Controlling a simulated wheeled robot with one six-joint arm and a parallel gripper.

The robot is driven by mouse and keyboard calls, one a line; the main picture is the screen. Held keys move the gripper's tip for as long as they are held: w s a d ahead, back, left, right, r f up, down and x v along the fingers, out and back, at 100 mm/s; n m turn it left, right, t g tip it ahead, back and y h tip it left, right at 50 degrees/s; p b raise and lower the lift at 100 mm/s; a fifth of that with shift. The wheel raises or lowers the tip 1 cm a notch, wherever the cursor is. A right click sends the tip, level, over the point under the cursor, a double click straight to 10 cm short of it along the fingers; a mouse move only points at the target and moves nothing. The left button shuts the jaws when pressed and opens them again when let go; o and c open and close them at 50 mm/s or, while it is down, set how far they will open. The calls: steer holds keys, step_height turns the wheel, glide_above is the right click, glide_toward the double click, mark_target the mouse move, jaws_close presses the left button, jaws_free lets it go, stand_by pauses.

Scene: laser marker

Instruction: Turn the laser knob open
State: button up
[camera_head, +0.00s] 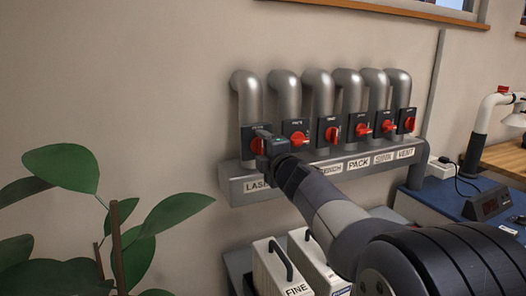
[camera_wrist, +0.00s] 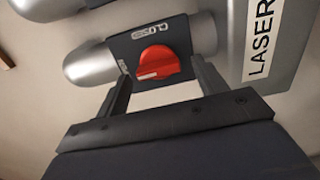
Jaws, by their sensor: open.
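The laser knob is a red rotary handle on a dark plate, on the leftmost grey pipe. In the wrist view the knob (camera_wrist: 162,64) sits between and just beyond my open fingers, with "CLOSED" on its plate (camera_wrist: 130,40) and the "LASER" label (camera_wrist: 262,40) to the right. My gripper (camera_wrist: 160,90) is open, its fingers on either side of the knob; I cannot tell whether they touch it. In the head view my gripper (camera_head: 262,138) is at the leftmost plate, and the knob (camera_head: 256,146) is partly hidden behind it.
More pipes with red knobs, such as the second knob (camera_head: 297,138), stand in a row to the right. A grey labelled ledge (camera_head: 240,188) runs below. White cases (camera_head: 275,270) stand lower down, and a leafy plant (camera_head: 62,165) is at the left.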

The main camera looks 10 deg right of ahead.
steer(key=s+d, duration=0.2)
steer(key=s, duration=0.8)
steer(key=shift+s+p, duration=0.3)
steer(key=shift+p, duration=0.1)
steer(key=w, duration=0.3)
steer(key=w+a, duration=0.1)
steer(key=w, duration=0.3)
steer(key=w+a, duration=0.1)
steer(key=w, duration=0.2)
steer(key=shift+w+b, duration=0.35)
